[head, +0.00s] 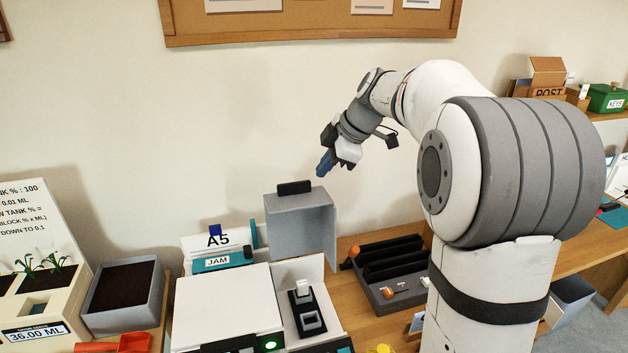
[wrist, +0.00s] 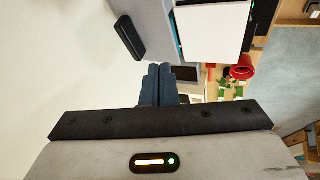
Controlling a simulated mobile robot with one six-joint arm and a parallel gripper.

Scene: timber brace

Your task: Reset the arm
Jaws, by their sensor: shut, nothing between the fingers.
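My gripper (head: 326,162) is in the air above the grey box with the raised lid, in front of the wall in the head view. Its blue fingers point down and to the left. In the wrist view the two blue fingers of my gripper (wrist: 158,84) lie side by side, shut, with nothing between them. My arm is bent over from the right side. The gripper is apart from everything below it.
Below stand a white machine (head: 225,305) with a green light, a grey raised lid (head: 300,222) and a dark rack (head: 388,268). A planter box (head: 122,297) is at left. A corkboard (head: 310,22) hangs on the wall. Air around the gripper is free.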

